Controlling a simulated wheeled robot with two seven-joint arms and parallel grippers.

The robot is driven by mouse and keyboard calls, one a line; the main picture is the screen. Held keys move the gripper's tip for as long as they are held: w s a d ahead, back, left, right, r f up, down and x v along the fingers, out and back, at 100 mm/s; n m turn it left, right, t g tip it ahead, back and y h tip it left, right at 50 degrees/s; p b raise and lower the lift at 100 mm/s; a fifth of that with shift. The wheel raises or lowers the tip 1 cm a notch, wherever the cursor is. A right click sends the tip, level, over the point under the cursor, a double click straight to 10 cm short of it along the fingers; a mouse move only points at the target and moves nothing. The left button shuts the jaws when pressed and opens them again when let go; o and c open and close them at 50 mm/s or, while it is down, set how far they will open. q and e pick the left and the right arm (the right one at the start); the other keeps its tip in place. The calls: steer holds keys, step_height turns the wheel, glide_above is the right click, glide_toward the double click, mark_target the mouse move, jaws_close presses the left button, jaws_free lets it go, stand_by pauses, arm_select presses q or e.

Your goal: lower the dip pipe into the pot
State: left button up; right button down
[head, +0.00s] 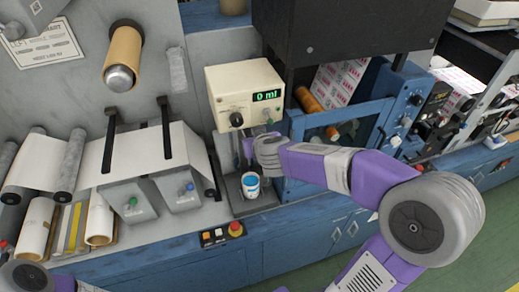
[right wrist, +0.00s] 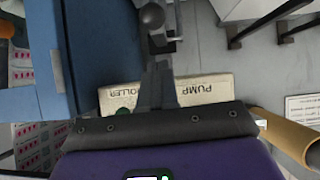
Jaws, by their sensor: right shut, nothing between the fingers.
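A small white and blue pot (head: 251,184) stands on the grey stand below the cream pump controller (head: 245,95), whose display reads 0 ml. My right gripper (head: 247,152) is in front of the controller's lower part, above the pot. In the right wrist view, my right gripper's fingers (right wrist: 157,72) are shut and empty. A dark ball-ended handle (right wrist: 152,16) shows just beyond their tips; I cannot tell if they touch it. The dip pipe cannot be made out clearly; my right gripper and arm cover part of that area. My left gripper is out of view.
A button panel with a red knob (head: 236,229) is on the blue front edge below the pot. White covered blocks with black levers (head: 166,128) stand left of the pot. A blue machine frame (head: 345,125) with printed web stands close on the right.

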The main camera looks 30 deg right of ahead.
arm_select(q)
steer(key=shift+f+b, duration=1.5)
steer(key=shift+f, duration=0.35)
arm_select(e)
steer(key=shift+w+d+f, duration=0.1)
steer(key=shift+w+f, duration=0.15)
steer(key=shift+f, duration=0.45)
steer(key=shift+w+d+f, duration=0.1)
steer(key=shift+w+f, duration=0.1)
steer(key=shift+f, duration=0.55)
steer(key=shift+w+d+f, duration=0.1)
steer(key=shift+w+f, duration=0.15)
steer(key=shift+f, duration=0.45)
